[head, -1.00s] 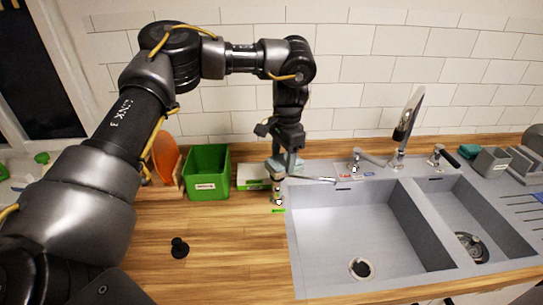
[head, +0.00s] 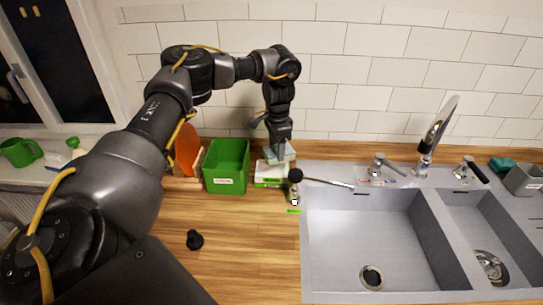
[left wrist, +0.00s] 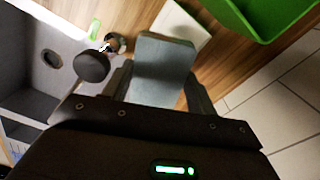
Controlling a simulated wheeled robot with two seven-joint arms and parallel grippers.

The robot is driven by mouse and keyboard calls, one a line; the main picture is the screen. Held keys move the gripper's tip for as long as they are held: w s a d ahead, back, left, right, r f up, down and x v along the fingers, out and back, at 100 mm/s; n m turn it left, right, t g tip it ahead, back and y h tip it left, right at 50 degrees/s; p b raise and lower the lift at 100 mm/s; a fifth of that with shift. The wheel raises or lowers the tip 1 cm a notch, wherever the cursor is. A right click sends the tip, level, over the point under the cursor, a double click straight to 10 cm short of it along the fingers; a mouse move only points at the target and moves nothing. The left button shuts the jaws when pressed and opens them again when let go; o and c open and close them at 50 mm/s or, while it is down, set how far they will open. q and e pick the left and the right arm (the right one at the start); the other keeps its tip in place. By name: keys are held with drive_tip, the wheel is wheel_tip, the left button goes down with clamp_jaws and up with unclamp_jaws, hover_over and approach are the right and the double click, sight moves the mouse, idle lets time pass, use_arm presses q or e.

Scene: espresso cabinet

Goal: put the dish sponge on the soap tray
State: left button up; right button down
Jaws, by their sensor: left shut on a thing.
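My left gripper (head: 281,143) is shut on a pale blue-grey block, which I take to be the dish sponge (head: 285,153). In the left wrist view the sponge (left wrist: 162,65) sits between the fingers. A low white item with a green front, which looks like the soap tray (head: 268,181), stands on the counter between the green bin and the sink. The sponge is over the back part of this tray. In the left wrist view a white surface (left wrist: 187,27) shows beyond the sponge; I cannot tell whether they touch. My right gripper is not in view.
A green bin (head: 226,168) stands close left of the tray. A bottle with a round black top (head: 295,178) and a thin rod stands close right, by the sink edge. A black knob (head: 195,240) lies on the clear front counter. A tiled wall is behind.

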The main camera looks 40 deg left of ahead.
sight(273, 148)
use_arm(q)
drive_tip(key=shift+w+a+f, duration=0.1)
drive_tip(key=shift+a+f, duration=0.35)
drive_tip(key=shift+f, duration=0.2)
drive_tip(key=shift+a+f, duration=0.45)
drive_tip(key=shift+f, duration=0.15)
drive_tip(key=f, duration=0.1)
drive_tip(key=f+p, duration=0.1)
drive_tip(key=shift+a+f, duration=0.3)
drive_tip(key=shift+f, duration=0.45)
drive_tip(key=shift+f, duration=0.1)
drive_tip(key=o, duration=0.9)
drive_tip(key=shift+f, duration=0.1)
